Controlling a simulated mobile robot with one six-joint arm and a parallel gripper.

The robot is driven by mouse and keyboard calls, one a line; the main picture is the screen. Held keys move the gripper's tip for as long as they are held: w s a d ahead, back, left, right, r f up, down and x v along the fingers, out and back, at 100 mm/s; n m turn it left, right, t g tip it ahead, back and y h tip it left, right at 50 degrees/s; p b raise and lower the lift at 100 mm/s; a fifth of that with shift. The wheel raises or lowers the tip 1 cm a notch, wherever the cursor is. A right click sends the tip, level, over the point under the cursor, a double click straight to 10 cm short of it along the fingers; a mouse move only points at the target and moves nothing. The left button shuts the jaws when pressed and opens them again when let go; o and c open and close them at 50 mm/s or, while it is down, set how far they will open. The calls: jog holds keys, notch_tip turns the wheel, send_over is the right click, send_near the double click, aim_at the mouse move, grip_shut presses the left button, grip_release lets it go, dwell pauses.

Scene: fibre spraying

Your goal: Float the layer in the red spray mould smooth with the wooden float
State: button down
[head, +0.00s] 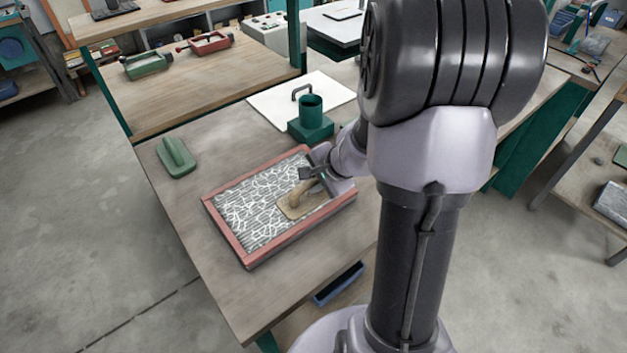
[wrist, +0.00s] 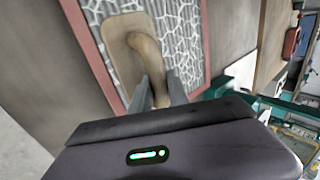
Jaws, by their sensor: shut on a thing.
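The red spray mould (head: 237,248) lies on the wooden bench. A grey layer with a white web of fibres (head: 256,207) fills it. The wooden float (head: 293,208) is over the right part of the mould, with its flat face toward the layer. I cannot tell whether it touches the layer. My gripper (head: 313,179) is shut on the float's handle. In the wrist view my gripper's fingers (wrist: 160,92) stand on both sides of the float's handle (wrist: 146,50), and the red rim (wrist: 84,42) and the fibre layer (wrist: 181,30) show around it.
A green float-shaped tool (head: 176,157) lies left of the mould. A green cup on a block (head: 311,118) stands behind it, near a white board with a handle (head: 270,103). Bare bench (head: 205,265) is free at the front left.

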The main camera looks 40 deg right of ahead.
aim_at(293, 193)
jog(key=shift+f, duration=0.15)
jog(key=shift+a+b, duration=0.65)
jog(key=shift+a, duration=0.6)
jog(key=shift+s+a+f+b, duration=0.1)
jog(key=shift+a+b, duration=0.7)
jog(key=shift+a, duration=0.85)
jog(key=shift+s+a+b, duration=0.1)
jog(key=shift+a+b, duration=0.4)
jog(key=shift+a, duration=2.4)
jog(key=shift+d+r, duration=0.2)
jog(key=shift+d, duration=2.45)
jog(key=shift+d+f, duration=0.2)
jog(key=shift+d, duration=3)
jog(key=shift+r, duration=0.1)
